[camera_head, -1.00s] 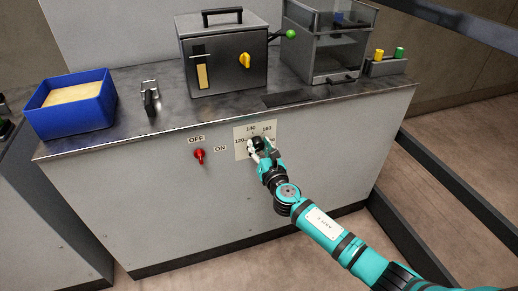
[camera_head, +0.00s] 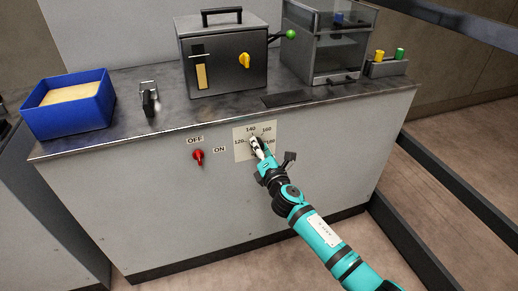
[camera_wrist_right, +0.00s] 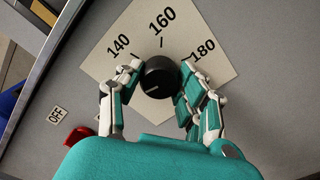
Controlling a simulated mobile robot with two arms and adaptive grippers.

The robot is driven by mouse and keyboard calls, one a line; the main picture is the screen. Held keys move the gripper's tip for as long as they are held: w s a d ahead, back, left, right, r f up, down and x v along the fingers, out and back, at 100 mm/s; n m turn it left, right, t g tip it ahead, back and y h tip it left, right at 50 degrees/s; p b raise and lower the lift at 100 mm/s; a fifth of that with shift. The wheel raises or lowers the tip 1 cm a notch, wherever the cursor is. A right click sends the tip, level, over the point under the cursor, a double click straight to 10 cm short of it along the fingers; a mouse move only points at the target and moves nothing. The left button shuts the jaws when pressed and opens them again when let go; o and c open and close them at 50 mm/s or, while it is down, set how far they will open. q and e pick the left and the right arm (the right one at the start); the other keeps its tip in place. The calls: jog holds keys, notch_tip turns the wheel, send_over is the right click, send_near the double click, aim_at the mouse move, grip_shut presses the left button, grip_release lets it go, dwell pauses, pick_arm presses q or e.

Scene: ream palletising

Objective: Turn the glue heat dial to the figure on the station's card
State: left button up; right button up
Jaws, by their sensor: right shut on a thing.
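The black dial (camera_wrist_right: 157,77) sits on a pale square scale plate (camera_wrist_right: 105,58) on the cabinet front. In the right wrist view the plate's figures 140, 160 and 180 show; the head view also shows 120 on the plate (camera_head: 241,130). A short light line marks the dial's face, toward its lower left there; I cannot tell which figure the dial is set to. My right gripper (camera_wrist_right: 158,82) has its fingers on both sides of the dial, shut on it. In the head view my right gripper (camera_head: 256,146) largely hides the dial. My left gripper is out of view.
A red switch (camera_head: 198,155) with OFF and ON labels is left of the plate. On the worktop (camera_head: 175,108) stand a blue tray (camera_head: 70,118), a metal box with a yellow knob (camera_head: 245,61), a glass-sided case (camera_head: 335,45) and a yellow-and-green button box (camera_head: 388,68).

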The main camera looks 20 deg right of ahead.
dwell(0.3)
jog(key=o, duration=1.1)
jog(key=shift+o, duration=0.2)
jog(key=s, duration=1.2)
jog(key=shift+d, duration=0.25)
jog(key=shift+f, duration=0.1)
